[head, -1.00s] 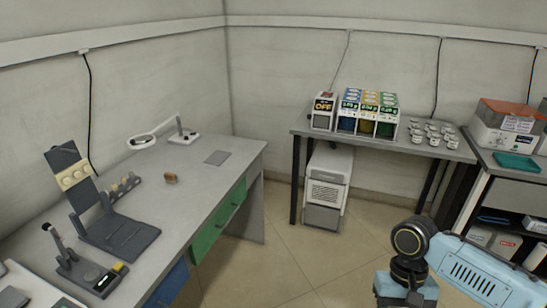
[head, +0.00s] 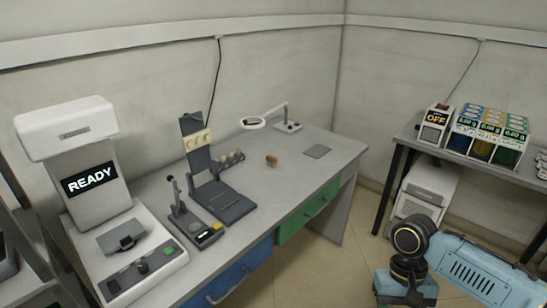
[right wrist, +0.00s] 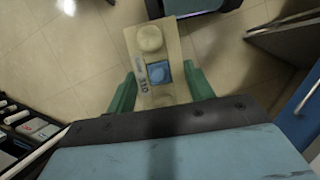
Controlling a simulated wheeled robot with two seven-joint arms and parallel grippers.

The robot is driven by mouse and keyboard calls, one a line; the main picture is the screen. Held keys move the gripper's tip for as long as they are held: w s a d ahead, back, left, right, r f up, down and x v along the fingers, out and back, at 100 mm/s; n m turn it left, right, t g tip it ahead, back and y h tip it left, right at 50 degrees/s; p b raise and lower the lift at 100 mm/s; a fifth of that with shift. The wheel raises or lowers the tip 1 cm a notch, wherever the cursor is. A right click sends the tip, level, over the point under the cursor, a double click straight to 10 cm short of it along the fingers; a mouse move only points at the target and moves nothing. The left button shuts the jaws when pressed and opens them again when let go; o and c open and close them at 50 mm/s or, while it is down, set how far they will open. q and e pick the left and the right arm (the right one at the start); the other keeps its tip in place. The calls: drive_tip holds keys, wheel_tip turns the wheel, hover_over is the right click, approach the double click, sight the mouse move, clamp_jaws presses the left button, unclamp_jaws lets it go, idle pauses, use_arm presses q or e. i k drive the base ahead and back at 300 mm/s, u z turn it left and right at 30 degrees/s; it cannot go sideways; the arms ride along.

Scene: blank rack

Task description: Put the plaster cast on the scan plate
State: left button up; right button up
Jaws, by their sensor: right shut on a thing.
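In the right wrist view my right gripper (right wrist: 160,92) has its green fingers on both sides of a cream block (right wrist: 160,100), apparently the plaster cast. The block has rounded bumps, a blue square and a printed number on its face. It is held above the floor. In the head view the scanner (head: 85,130) stands on the bench at the left, its screen reading READY. My left gripper is not in view.
A grey bench (head: 300,180) runs along the wall. A side table (head: 410,140) with coloured dispensers (head: 490,135) stands at the right.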

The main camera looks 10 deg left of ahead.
sight(121, 234)
drive_tip(key=u, duration=1.55)
